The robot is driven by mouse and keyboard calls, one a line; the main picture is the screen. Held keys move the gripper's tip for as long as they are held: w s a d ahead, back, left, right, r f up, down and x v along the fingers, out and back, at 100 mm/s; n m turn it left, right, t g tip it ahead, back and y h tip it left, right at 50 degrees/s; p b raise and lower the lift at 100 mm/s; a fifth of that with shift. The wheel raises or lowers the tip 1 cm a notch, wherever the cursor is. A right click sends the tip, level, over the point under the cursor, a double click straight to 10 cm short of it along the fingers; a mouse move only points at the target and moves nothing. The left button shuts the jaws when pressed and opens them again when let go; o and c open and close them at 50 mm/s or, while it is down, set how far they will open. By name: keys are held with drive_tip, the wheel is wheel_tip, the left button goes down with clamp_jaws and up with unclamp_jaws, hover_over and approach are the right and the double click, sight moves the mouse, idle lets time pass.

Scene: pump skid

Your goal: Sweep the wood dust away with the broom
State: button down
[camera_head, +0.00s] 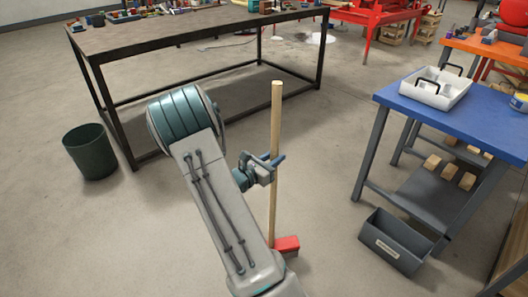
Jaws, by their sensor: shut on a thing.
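The broom has a pale wooden handle (275,130) standing nearly upright and a red head (287,245) low near the floor. My gripper (272,169) is shut around the middle part of the handle. My arm hides part of the lower broom, and I cannot tell whether the head touches the floor.
A dark workbench (190,27) stands at the back left, with a dark green bin (90,152) beside it. A blue table (462,115) with a white tray (436,89) stands at right. A grey box (396,241) lies below it. Floor between is clear.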

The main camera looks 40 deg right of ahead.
drive_tip(key=shift+r+p, duration=0.7)
drive_tip(key=shift+r, duration=0.6)
